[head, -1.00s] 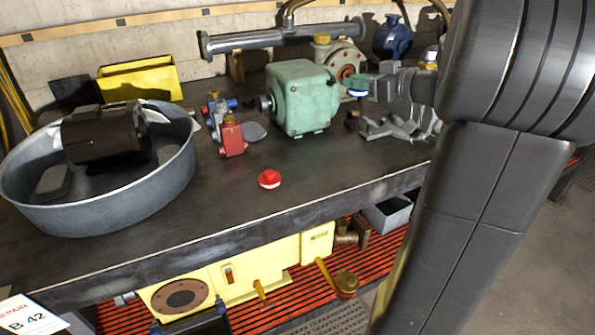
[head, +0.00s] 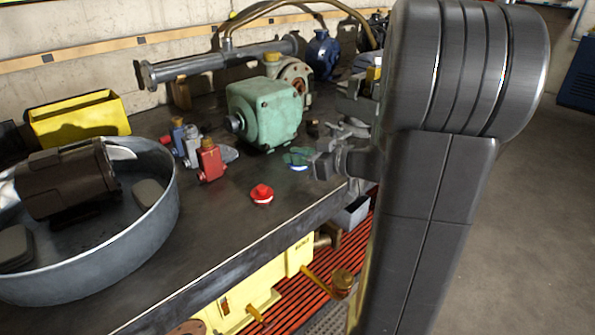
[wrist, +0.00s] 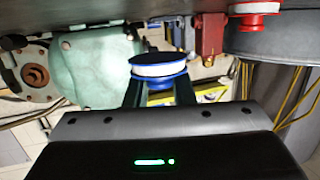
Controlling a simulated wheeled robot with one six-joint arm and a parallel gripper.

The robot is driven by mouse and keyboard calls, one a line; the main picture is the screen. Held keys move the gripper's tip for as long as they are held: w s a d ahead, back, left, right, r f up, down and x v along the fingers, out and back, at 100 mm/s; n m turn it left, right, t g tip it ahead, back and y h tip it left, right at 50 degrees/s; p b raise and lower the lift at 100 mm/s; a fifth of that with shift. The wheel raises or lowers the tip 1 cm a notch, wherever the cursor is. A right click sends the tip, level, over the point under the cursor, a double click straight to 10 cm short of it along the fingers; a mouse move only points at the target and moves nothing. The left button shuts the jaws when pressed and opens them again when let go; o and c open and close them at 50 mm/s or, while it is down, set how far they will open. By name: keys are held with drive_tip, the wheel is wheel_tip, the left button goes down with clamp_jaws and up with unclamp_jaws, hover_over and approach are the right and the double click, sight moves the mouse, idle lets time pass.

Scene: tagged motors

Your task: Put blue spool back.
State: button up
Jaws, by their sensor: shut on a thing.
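The blue spool, blue with a white band, is held at the tips of my gripper (wrist: 158,92) in the wrist view, where the spool (wrist: 158,66) shows clearly. In the head view the blue spool (head: 299,168) is small and partly covered by my gripper (head: 303,160), which is shut on it over the bench's front part, right of a red spool. The red spool (head: 261,194) with a white band stands on the bench (head: 225,215) near its front edge. It also shows at the top right of the wrist view (wrist: 253,9).
A green motor (head: 264,112) stands behind my gripper. Red (head: 209,160) and blue valves stand left of it. A grey round basin (head: 130,245) holds a dark motor (head: 62,180). A yellow bin (head: 80,120) is behind. Bench around the red spool is bare.

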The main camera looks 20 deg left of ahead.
sight(298, 179)
wheel_tip(298, 179, down, 4)
drive_tip(key=shift+r, duration=0.1)
drive_tip(key=shift+f+b, duration=0.2)
drive_tip(key=shift+b, duration=0.25)
drive_tip(key=o, duration=0.8)
drive_tip(key=shift+r, duration=0.1)
drive_tip(key=shift+r, duration=0.1)
drive_tip(key=shift+r+p, duration=0.2)
drive_tip(key=shift+p, duration=0.35)
drive_tip(key=b+v, duration=0.1)
drive_tip(key=v, duration=1.1)
drive_tip(key=shift+f, duration=0.1)
